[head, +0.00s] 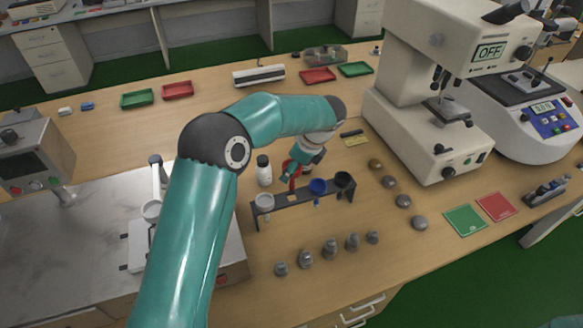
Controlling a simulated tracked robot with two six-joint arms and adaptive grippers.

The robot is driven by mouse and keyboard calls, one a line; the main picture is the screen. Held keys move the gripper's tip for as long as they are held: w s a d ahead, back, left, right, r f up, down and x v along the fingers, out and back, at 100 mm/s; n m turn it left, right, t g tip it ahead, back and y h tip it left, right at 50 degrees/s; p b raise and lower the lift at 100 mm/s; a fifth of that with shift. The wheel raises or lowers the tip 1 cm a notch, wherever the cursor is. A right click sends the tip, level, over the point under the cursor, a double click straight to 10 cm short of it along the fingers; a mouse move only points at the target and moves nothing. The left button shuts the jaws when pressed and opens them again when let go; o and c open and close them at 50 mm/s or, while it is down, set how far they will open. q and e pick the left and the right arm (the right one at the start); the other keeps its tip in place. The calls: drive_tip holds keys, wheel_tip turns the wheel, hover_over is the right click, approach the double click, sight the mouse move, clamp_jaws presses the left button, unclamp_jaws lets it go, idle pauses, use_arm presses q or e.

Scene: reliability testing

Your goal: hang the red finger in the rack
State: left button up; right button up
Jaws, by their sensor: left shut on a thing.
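The red finger (292,168) shows in the head view at my left gripper (290,174), just above the rack. My left gripper is shut on it, and my arm and gripper hide part of it. The rack (298,199) is a dark low stand in the middle of the table. It holds a white cup-like piece (264,202) at its left end, a blue one (318,187) right of centre and a black one (343,180) at its right end. Whether the red finger touches the rack cannot be told. My right gripper is not in view.
A white bottle (264,170) stands just behind the rack. Several grey metal weights (330,249) stand in front of it, and several round knobs (403,201) lie to its right. A large microscope-like machine (430,110) stands at the right. Green (465,220) and red (496,206) mats lie at front right.

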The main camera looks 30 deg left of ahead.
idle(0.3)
use_arm(q)
drive_tip(key=m, duration=0.1)
drive_tip(key=m+t, duration=0.1)
drive_tip(key=m, duration=0.1)
drive_tip(key=w+d+f+m, duration=0.1)
drive_tip(key=shift+w+t, duration=0.1)
drive_tip(key=shift+t, duration=0.2)
drive_tip(key=shift+w+m+t+h, duration=0.15)
drive_tip(key=shift+m+t+h, duration=0.2)
drive_tip(key=shift+m, duration=0.75)
drive_tip(key=shift+d+r+m+t, duration=0.1)
drive_tip(key=shift+r+m+t, duration=0.25)
drive_tip(key=shift+m, duration=0.55)
drive_tip(key=shift+s+a+r+m+h+b, duration=0.2)
drive_tip(key=shift+s+r+m+b, duration=0.1)
drive_tip(key=shift+r, duration=0.15)
drive_tip(key=shift+s+a+r+m+h+b, duration=0.15)
drive_tip(key=shift+s+r+m, duration=0.15)
drive_tip(key=shift+r, duration=0.1)
drive_tip(key=shift+a+r, duration=0.15)
drive_tip(key=shift+r, duration=0.1)
drive_tip(key=shift+s+a+f+b, duration=0.1)
drive_tip(key=shift+b, duration=0.3)
wheel_tip(320, 180, down, 3)
drive_tip(key=b, duration=0.3)
